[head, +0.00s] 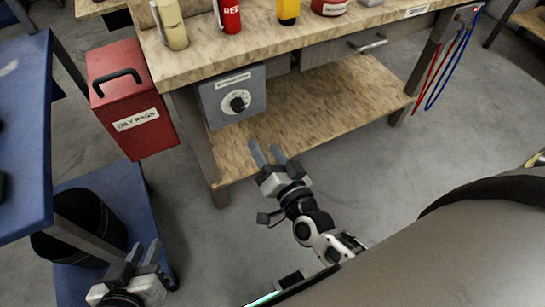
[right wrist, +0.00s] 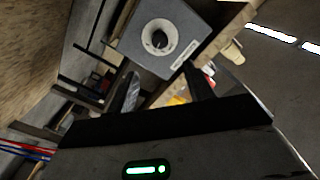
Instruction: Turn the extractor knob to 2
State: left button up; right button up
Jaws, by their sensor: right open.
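The extractor control is a grey box (head: 216,98) hung under the front left of the workbench, with a label along its top. Its dark round knob (head: 238,101) sits on a white dial; the numbers and the knob's setting are too small to read. My right gripper (head: 267,153) is open and empty, below and right of the box, with its fingers apart from the knob. In the right wrist view the box (right wrist: 180,62) and knob (right wrist: 159,39) show ahead of the two spread fingers (right wrist: 162,88). My left gripper (head: 143,252) is low at the left, empty, its fingers apart.
A red oily rags bin (head: 133,128) stands left of the box. The workbench (head: 250,38) carries several bottles and cans, with a lower shelf (head: 320,115) beneath. A blue cart (head: 28,130) with a black bucket (head: 75,228) is at the left. Red and blue cables (head: 447,70) hang at the right.

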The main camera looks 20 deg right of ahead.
pick_arm(q)
jog(key=shift+w+r, duration=0.1)
pick_arm(e)
jog(key=shift+s, duration=1.3)
pick_arm(q)
jog(key=shift+r, duration=0.1)
jog(key=p, duration=0.2)
jog(key=r+p, duration=0.1)
jog(key=shift+a+r+p, duration=0.1)
jog(key=shift+a+p, duration=0.15)
jog(key=shift+p, duration=0.1)
pick_arm(e)
jog(key=s+a+r+n+g+y, duration=0.1)
jog(key=s+a+n+g+y, duration=0.1)
jog(key=s+n+g, duration=0.5)
jog(key=n, duration=0.3)
jog(key=shift+s+a+r+y, duration=0.15)
jog(key=shift+s+r+y, duration=0.05)
jog(key=shift+s+y, duration=0.2)
